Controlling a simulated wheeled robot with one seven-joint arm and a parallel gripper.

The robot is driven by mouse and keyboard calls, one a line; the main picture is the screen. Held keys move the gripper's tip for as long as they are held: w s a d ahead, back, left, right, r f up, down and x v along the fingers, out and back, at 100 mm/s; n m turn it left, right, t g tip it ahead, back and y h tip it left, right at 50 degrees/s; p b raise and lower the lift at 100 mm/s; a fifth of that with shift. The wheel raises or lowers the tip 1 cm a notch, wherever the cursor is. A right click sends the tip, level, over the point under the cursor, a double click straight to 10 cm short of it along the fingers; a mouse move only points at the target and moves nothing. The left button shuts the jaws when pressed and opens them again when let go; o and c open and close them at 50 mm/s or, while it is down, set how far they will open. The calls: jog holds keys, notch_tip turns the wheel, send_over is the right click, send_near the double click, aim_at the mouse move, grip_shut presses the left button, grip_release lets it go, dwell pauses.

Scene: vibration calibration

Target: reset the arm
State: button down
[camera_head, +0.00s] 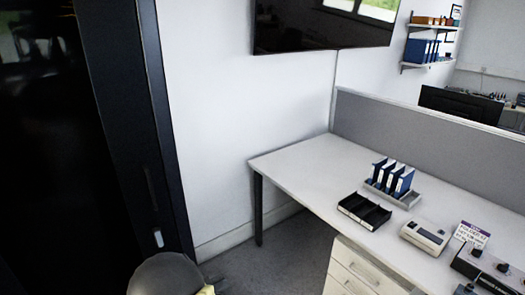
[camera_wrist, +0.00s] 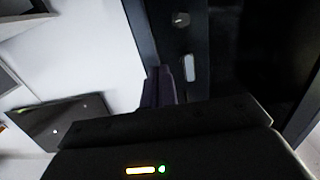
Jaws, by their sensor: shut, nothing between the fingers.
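My gripper (camera_wrist: 158,74) shows in the wrist view as two dark fingers side by side, close together, with nothing between them. It points toward a dark cabinet or door panel with a pale handle (camera_wrist: 189,68); how far apart they are, I cannot tell. The dark wrist housing with a small lit strip fills the bottom of that view. In the head view only a grey rounded part of my arm shows at the bottom edge, left of the desk. The fingers are not visible there.
The white desk (camera_head: 290,165) on the right holds blue binders (camera_head: 390,178), a black tray (camera_head: 364,210), a pale device (camera_head: 425,236) and a label card (camera_head: 471,234). Drawers (camera_head: 358,272) stand beneath. The dark cabinet (camera_head: 120,110) stands left. Carpet (camera_head: 270,262) between them is clear.

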jog(key=w+d+r+m+g+h+p, duration=0.1)
jog(key=w+d+r+m+g+h, duration=0.3)
jog(key=d, duration=0.7)
jog(key=d+r+m+h+p, duration=0.15)
jog(key=d+h, duration=0.35)
jog(key=d, duration=0.6)
jog(key=s+d+r+m+g+h+p, duration=0.1)
jog(key=s+d+r+g, duration=0.2)
jog(key=s+d, duration=0.5)
jog(key=s+d+r+m+g+h+p, duration=0.1)
jog(key=s+d+r+g+p, duration=0.1)
jog(key=s+d, duration=0.6)
jog(key=shift+s+r+g, duration=0.15)
jog(key=shift+r+g, duration=0.75)
jog(key=shift+r, duration=0.05)
jog(key=shift+a+m, duration=0.15)
jog(key=shift+m, duration=0.1)
